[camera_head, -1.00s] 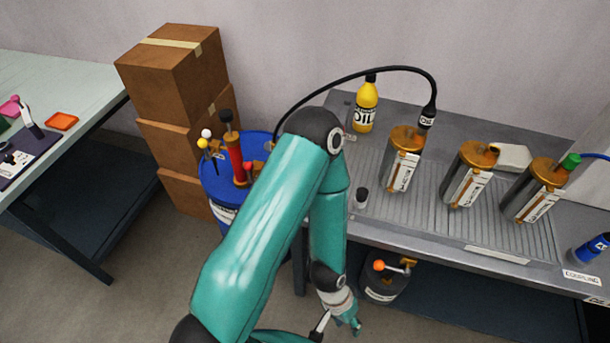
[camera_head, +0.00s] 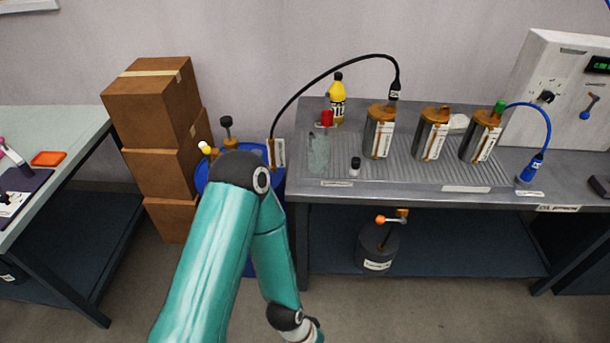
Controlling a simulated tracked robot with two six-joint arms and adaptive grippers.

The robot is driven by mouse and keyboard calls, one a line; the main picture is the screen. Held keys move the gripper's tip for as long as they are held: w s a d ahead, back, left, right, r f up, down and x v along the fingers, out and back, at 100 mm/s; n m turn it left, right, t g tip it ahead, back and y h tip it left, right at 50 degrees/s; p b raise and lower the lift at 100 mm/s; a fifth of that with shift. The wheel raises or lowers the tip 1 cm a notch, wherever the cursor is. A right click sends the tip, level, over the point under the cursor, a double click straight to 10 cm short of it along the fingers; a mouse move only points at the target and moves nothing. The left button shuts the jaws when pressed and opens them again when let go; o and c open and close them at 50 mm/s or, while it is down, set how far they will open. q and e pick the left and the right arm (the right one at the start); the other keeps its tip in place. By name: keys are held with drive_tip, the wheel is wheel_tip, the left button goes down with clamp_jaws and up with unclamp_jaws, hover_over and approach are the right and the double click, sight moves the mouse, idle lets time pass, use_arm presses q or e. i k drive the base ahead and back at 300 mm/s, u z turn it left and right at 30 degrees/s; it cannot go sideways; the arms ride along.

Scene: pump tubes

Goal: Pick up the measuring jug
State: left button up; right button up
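A clear, faintly tinted upright vessel (camera_head: 318,155), which looks like the measuring jug, stands at the left end of the grey workbench (camera_head: 330,188). Its outline is faint against the bench, and I cannot make out its handle or markings. My teal left arm rises in front of the blue drum, and its wrist drops out at the bottom edge, so the left gripper is out of view. The right gripper is not in view either.
A black hose (camera_head: 330,72) arches above. A blue drum (camera_head: 277,160) stands left of the bench.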

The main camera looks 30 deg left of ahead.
sight(318, 147)
drive_tip(key=u, duration=0.3)
drive_tip(key=k, duration=0.25)
drive_tip(key=u, duration=1.05)
drive_tip(key=i, duration=1)
drive_tip(key=u, duration=0.15)
